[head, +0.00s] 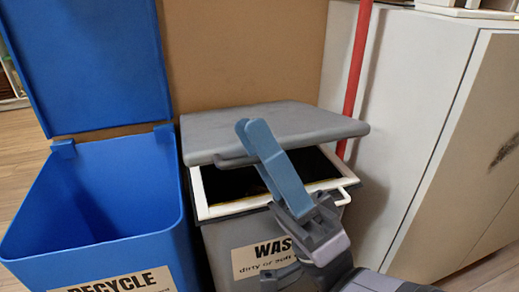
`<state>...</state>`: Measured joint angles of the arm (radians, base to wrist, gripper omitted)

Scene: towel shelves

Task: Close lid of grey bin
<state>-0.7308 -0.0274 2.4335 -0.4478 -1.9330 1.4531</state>
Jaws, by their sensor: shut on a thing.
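The grey bin (222,238) stands in the middle, with a white rim and a label reading "WAS". Its grey lid (300,122) is hinged at the back and partly lowered, with its front edge above the rim. A dark gap shows the inside of the bin, with a bit of yellow at the inner edge. My gripper (247,128) reaches up from the lower right, with its blue-grey fingers at the lid's front edge. It is shut on the lid near a grey lip at the front. The fingers hide part of that edge and the contact itself.
A blue recycle bin (184,212) stands close on the left, with its blue lid (85,65) upright and open. A white cabinet (410,110) stands on the right.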

